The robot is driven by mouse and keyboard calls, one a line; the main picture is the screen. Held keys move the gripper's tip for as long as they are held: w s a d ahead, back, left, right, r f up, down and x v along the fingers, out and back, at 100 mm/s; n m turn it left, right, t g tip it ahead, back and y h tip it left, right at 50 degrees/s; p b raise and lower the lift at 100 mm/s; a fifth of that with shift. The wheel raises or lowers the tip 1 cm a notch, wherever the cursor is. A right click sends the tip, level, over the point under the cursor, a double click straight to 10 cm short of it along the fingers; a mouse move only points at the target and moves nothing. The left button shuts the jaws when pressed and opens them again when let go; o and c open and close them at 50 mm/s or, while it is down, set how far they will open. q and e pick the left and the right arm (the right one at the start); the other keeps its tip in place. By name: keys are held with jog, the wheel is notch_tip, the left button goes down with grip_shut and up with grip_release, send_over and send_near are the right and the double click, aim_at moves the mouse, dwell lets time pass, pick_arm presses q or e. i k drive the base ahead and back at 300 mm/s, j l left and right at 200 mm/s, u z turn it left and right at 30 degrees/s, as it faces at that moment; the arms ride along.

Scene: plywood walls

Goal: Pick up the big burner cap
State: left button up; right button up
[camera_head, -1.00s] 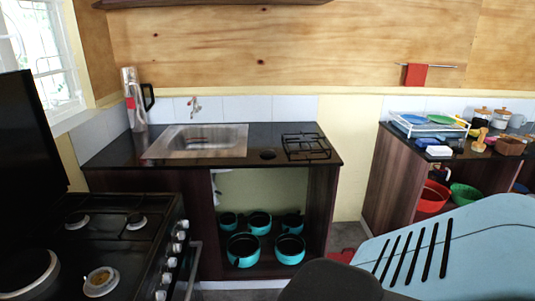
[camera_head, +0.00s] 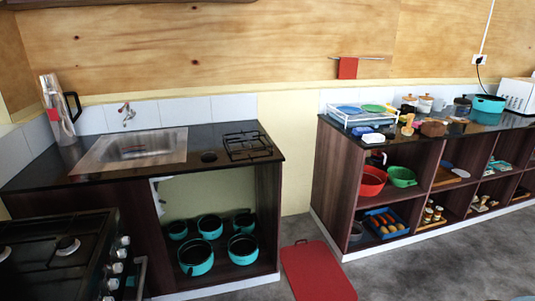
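A small dark round piece (camera_head: 208,156) lies flat on the black counter (camera_head: 225,182), between the sink and a black pan grate (camera_head: 247,145). It may be the big burner cap, but it is too small to tell. The black stove (camera_head: 55,262) stands at the lower left, cut by the frame edge. One burner (camera_head: 67,245) with a pale ring shows on it, and another burner (camera_head: 6,252) is partly cut off at the left edge. Neither of my grippers is in view.
Teal pots (camera_head: 196,257) stand in the open cabinet under the counter. A long shelf unit (camera_head: 341,182) with bowls and jars stands at the right. The floor before it is clear.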

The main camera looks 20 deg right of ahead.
aim_at(208, 155)
jog(key=z, duration=0.4)
jog(key=u, duration=1.35)
jog(key=z, duration=1.35)
jog(key=l+u, duration=0.1)
jog(key=u, duration=0.25)
jog(key=i+l+u, duration=0.1)
jog(key=u, duration=0.25)
jog(key=l+u, duration=0.1)
jog(key=u, duration=0.25)
jog(key=i+l+u, duration=0.1)
jog(key=l+u, duration=0.15)
jog(key=l, duration=0.2)
jog(key=l+u, duration=0.25)
jog(key=l, duration=0.2)
